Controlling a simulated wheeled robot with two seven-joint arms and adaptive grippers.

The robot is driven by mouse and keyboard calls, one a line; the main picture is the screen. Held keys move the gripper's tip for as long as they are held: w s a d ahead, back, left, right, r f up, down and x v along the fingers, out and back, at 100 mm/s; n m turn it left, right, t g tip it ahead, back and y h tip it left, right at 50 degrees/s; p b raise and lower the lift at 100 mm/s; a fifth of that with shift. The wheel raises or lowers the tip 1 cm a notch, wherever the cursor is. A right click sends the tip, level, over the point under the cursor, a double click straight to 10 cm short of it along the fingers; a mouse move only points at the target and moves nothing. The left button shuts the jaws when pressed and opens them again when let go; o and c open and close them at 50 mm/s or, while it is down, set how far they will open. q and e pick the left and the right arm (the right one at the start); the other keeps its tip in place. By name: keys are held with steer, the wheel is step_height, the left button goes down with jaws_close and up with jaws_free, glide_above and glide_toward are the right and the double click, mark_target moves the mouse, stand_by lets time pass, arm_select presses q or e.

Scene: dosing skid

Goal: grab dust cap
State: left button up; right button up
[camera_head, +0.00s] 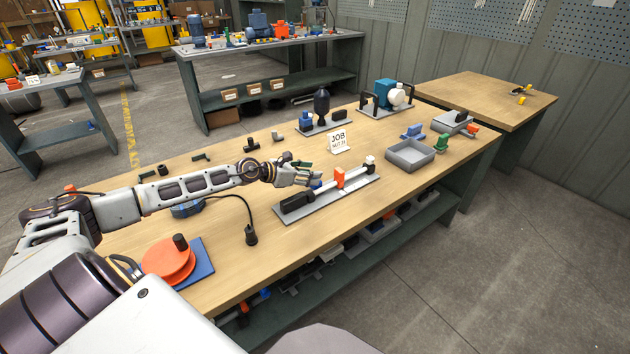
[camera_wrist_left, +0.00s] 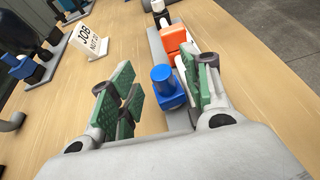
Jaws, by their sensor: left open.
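The blue piece that looks like the dust cap (camera_wrist_left: 167,84) has a round knob on top and a wider base. It sits on the grey plate of the long fixture, in front of an orange block (camera_wrist_left: 177,42). It shows small in the head view (camera_head: 316,184), partly hidden by my fingers. My left gripper (camera_head: 311,176) is over the fixture. In the left wrist view its green-padded fingers (camera_wrist_left: 163,92) are spread wide, with the blue cap between them and no visible grip on it. Whether the pads touch it I cannot tell. My right gripper is out of view.
A "JOB" sign (camera_head: 338,141) stands behind. A grey tray (camera_head: 410,154) lies to the right. An orange reel (camera_head: 168,261) is at the near left. Bare wood lies in front of the fixture.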

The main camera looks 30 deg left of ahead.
arm_select(q)
steer(key=shift+x, duration=1.3)
steer(key=c, duration=1)
